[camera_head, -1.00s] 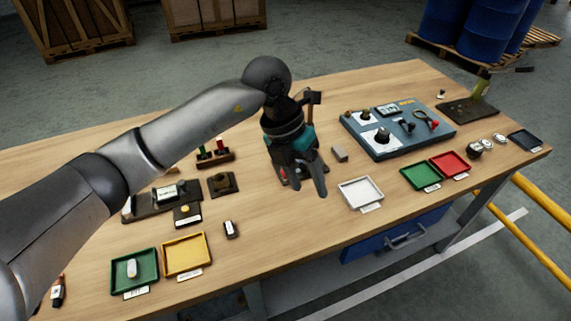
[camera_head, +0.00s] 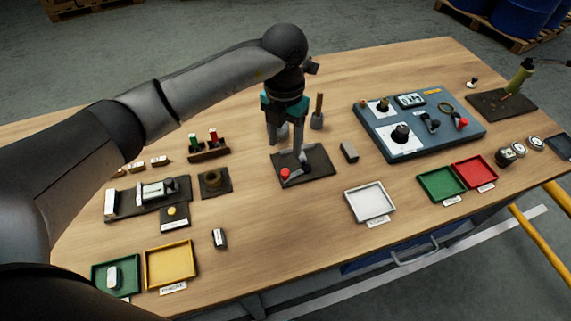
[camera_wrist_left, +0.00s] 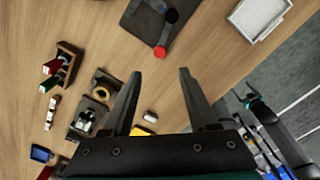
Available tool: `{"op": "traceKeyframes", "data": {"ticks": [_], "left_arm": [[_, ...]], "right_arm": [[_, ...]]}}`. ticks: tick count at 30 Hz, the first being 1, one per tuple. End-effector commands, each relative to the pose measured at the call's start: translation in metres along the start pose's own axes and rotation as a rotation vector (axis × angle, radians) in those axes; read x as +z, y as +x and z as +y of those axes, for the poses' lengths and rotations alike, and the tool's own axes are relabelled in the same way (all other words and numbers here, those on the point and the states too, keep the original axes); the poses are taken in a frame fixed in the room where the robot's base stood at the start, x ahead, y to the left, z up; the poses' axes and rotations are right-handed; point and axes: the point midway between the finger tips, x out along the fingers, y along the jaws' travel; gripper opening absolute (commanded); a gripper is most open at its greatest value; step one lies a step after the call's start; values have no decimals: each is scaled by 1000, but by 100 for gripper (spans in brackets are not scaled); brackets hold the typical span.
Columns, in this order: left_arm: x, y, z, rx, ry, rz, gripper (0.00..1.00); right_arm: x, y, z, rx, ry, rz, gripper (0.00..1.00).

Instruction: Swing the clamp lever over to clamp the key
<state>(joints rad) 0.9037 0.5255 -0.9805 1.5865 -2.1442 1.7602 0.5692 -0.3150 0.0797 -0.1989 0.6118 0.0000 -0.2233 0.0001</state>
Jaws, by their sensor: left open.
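The clamp lever has a red knob (camera_head: 285,173) and sits on a dark base plate (camera_head: 318,170) near the middle of the bench. In the left wrist view the red knob (camera_wrist_left: 160,52) points toward me, with the lever running back to a dark round part on the plate (camera_wrist_left: 150,14). My left gripper (camera_head: 286,146) is open and points down at the plate's far side; one finger overlaps the lever area in the head view. In the wrist view its fingers (camera_wrist_left: 160,72) are spread and nothing is between them. I cannot make out the key.
A small grey block (camera_head: 349,151) and a white tray (camera_head: 369,201) lie right of the plate. A blue panel (camera_head: 415,128) stands farther right. A wooden-handled tool (camera_head: 318,112) stands behind. A dark fixture (camera_head: 214,182) and a red-and-green rack (camera_head: 208,150) are left. Bare wood lies in front.

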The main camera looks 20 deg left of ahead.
Motion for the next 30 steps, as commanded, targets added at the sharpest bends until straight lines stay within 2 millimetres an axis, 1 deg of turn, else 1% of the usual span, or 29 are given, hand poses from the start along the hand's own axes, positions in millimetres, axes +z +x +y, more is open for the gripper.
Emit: {"op": "traceKeyframes", "data": {"ticks": [1,6,9,13,18,27,30], "left_arm": [[-1,13,-1,-2,0,6,59],[-1,50,-1,-2,0,5,59],[-1,69,-1,-3,0,4,59],[0,87,0,-1,-1,3,59],[0,98,0,0,1,0,59],[0,100,0,0,1,0,59],[0,100,0,-1,1,0,48]], "right_arm": [[0,0,0,0,0,0,89],[-9,2,1,2,0,14,89],[-17,3,2,3,0,28,89],[-21,4,3,3,0,35,89],[-20,5,2,3,-1,34,89],[-19,5,2,3,-1,32,89],[-17,5,2,2,-1,30,89]]}}
